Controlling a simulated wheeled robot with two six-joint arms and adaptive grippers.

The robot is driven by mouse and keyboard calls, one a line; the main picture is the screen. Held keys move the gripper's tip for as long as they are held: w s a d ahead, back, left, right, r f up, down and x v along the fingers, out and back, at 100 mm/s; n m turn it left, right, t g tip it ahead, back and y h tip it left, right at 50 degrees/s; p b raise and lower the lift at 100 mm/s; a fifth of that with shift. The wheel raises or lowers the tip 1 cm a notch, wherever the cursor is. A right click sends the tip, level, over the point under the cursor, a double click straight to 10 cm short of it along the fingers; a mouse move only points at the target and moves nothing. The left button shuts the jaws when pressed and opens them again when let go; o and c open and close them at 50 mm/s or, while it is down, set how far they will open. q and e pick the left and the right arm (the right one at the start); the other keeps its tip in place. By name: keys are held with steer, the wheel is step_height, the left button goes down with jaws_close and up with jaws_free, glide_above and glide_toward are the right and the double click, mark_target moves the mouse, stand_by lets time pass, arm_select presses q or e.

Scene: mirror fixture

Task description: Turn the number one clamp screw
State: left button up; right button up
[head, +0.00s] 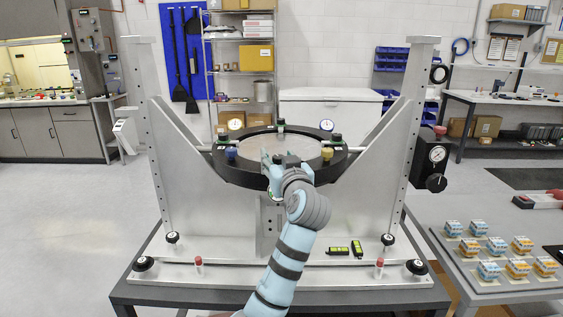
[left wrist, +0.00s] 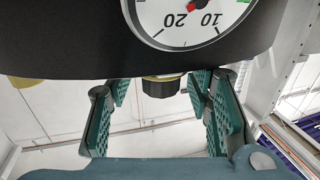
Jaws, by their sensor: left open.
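The mirror fixture holds a round mirror (head: 305,150) in a black ring (head: 215,162). Coloured knobs sit around the ring, including a blue one (head: 231,154) and a yellow one (head: 326,153). My left gripper (head: 278,161) is at the ring's front, hiding part of it. In the left wrist view its fingers (left wrist: 160,105) are open. A dark knob with a yellowish collar (left wrist: 161,86) shows between the fingers, below the black ring edge, with gaps on both sides. I cannot read any number, so I cannot tell which screw is number one. My right gripper is not in view.
Dial gauges (head: 235,124) stand on the ring, one large in the left wrist view (left wrist: 192,18). Black knobs (head: 144,264) and red-capped pieces (head: 198,265) sit on the base. Tall side plates (head: 392,150) flank the ring. A side table (head: 465,290) holds several small boxes.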

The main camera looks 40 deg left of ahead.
arm_select(q)
steer(key=v, duration=1.2)
